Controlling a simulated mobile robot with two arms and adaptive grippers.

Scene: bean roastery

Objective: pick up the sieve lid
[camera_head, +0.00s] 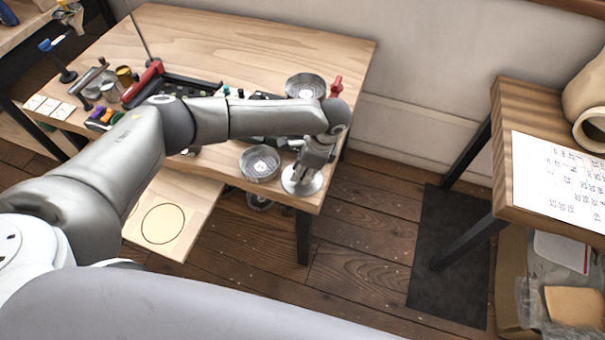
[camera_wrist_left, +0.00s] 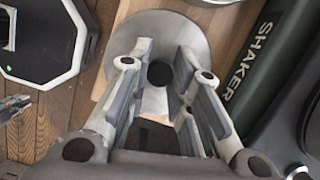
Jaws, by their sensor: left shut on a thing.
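The sieve lid (camera_head: 302,186) is a flat, round, light grey metal disc at the table's front right corner. In the left wrist view the lid (camera_wrist_left: 155,24) lies beyond my fingers, with a dark round knob (camera_wrist_left: 160,73) at its middle. My left gripper (camera_head: 306,172) points down at the lid's centre, and its fingers, also seen in the left wrist view (camera_wrist_left: 160,85), are shut on the knob. Whether the lid is clear of the table top is hard to tell. My right gripper is not in view.
A round sieve pan (camera_head: 260,163) stands just left of the lid, and another (camera_head: 305,87) stands farther back. A dark green body marked SHAKER (camera_wrist_left: 268,58) is close on the right in the wrist view. A black and red tray (camera_head: 195,88) lies at the left back.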

